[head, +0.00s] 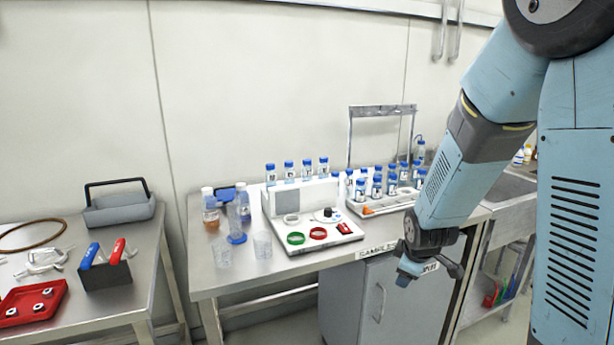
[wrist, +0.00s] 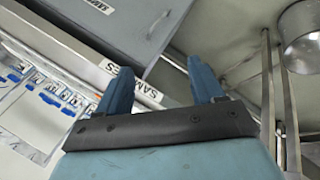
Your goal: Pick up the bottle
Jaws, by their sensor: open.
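A bottle with a white cap and orange-brown liquid (head: 210,210) stands upright at the left end of the steel sample bench. A clear bluish bottle with a white cap (head: 242,203) stands just right of it. Several small blue-capped sample bottles (head: 377,186) stand in a rack and along the top of a white panel. I cannot tell which bottle the task means. My gripper (head: 430,266) hangs at the bench's front edge, right of and apart from these bottles. It is open and empty; its blue fingers show in the wrist view (wrist: 160,68), with no bottle between them.
A white test panel (head: 340,240) with green and red rings sits mid-bench. Two clear beakers (head: 262,245) stand near the front edge. A left table (head: 130,290) carries tools and a red tray (head: 32,303). A sink (head: 510,188) is at the right. A grey cabinet (head: 345,300) is below.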

